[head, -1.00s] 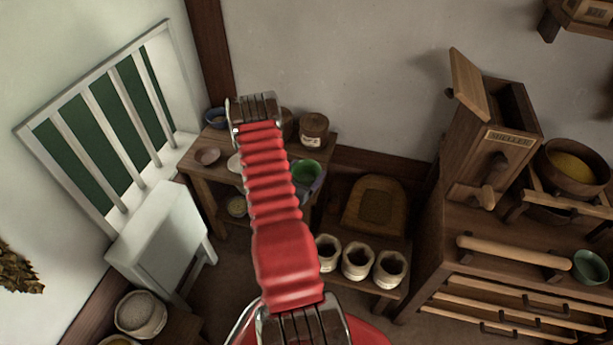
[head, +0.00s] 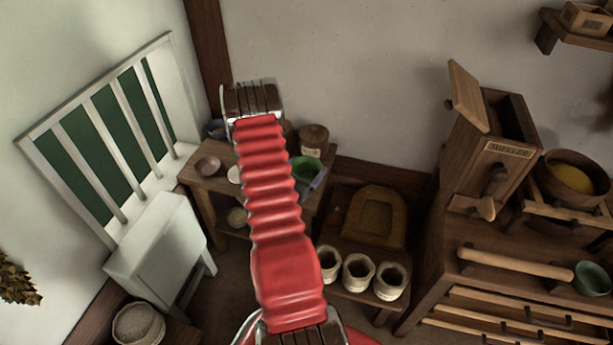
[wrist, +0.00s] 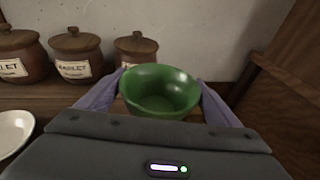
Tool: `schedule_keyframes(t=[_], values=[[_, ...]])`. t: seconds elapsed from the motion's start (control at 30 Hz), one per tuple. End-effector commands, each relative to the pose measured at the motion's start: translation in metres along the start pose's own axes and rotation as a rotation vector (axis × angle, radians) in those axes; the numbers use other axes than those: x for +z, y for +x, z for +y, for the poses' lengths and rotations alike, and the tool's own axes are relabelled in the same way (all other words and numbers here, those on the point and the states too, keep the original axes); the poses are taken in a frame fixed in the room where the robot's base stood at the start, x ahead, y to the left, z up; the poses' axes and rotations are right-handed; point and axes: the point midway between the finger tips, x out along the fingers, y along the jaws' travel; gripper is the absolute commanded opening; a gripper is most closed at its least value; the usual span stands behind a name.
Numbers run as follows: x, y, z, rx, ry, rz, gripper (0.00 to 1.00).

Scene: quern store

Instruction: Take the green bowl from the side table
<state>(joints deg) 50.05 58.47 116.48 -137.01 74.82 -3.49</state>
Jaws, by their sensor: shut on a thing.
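The green bowl (head: 306,167) shows beside my red arm at the side table (head: 205,183) in the head view. In the wrist view the bowl (wrist: 160,92) sits upright between the two purple fingers of my gripper (wrist: 160,84). The fingers press on its left and right sides, so my gripper is shut on it. The inside of the bowl looks empty. My gripper's dark body hides the table under the bowl in the wrist view, and my arm hides part of the table in the head view.
Lidded brown jars (wrist: 78,55) stand behind the bowl, and a white dish (wrist: 12,133) lies at left. A wooden post (wrist: 285,70) is close on the right. Open sacks (head: 358,272) stand on a low bench to the right of the table.

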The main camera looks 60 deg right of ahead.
Motion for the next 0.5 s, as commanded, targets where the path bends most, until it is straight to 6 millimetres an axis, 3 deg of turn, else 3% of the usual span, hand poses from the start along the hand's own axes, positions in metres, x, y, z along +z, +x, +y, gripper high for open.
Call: schedule_keyframes(t=[0.2,0.5], values=[[0.020,-0.004,0.000,0.000,0.000,-0.001,0.60],[0.025,-0.005,0.000,0.000,0.000,0.000,0.60]])
